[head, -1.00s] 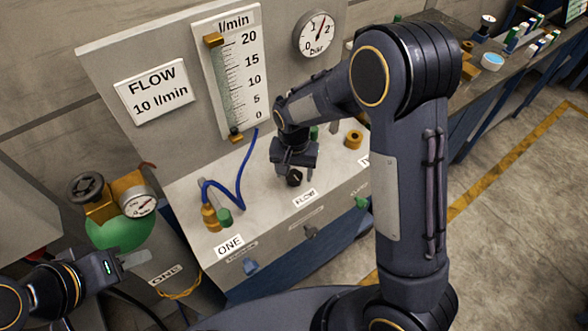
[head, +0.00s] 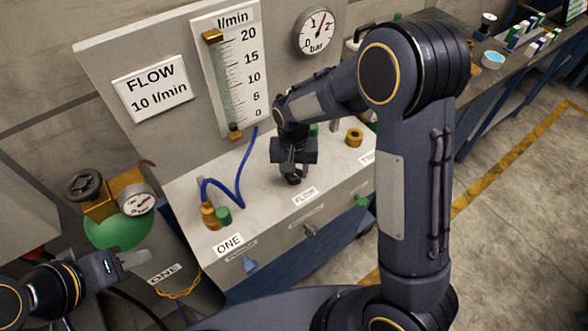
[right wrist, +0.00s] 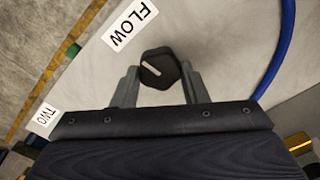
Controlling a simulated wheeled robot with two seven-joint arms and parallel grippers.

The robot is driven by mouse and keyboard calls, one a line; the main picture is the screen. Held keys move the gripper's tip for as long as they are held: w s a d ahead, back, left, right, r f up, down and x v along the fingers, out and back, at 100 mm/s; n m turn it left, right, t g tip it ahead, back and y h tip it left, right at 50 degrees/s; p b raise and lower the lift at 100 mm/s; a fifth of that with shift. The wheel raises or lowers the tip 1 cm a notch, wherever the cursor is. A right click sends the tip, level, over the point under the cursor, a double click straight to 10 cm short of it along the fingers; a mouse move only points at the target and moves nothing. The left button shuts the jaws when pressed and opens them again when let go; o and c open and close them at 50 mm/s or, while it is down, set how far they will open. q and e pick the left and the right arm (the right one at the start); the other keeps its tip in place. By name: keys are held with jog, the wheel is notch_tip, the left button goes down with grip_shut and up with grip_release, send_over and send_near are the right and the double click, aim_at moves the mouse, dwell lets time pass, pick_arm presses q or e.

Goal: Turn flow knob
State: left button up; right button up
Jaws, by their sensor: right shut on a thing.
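The black flow knob (head: 293,178) stands on the light grey bench panel behind the FLOW label (head: 304,195). In the right wrist view the knob (right wrist: 160,66) is many-sided, with a white mark slanting across its top. My right gripper (head: 291,172) points down over the knob, shut on it, with one finger (right wrist: 127,86) on each side. The flow gauge (head: 233,75) has a scale from 0 to 20 l/min, with a brass fitting at its top and bottom. A sign (head: 153,87) reads FLOW 10 l/min. My left gripper (head: 138,258) is at lower left, away from the knob; its finger gap is unclear.
A blue hose (head: 236,190) curves left of the knob. Brass and green fittings (head: 216,215) stand near the ONE label (head: 228,244). A pressure dial (head: 316,31) is on the back panel. A green cylinder (head: 115,231) with a brass regulator stands at left.

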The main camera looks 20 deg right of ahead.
jog(key=n+b, duration=0.1)
jog(key=n, duration=0.4)
jog(key=shift+b, duration=0.4)
jog(key=n+b, duration=0.1)
jog(key=n, duration=0.4)
jog(key=shift+a+n, duration=0.1)
jog(key=shift+n, duration=0.3)
jog(key=n, duration=1.1)
jog(key=shift+s, duration=0.1)
jog(key=o, duration=1)
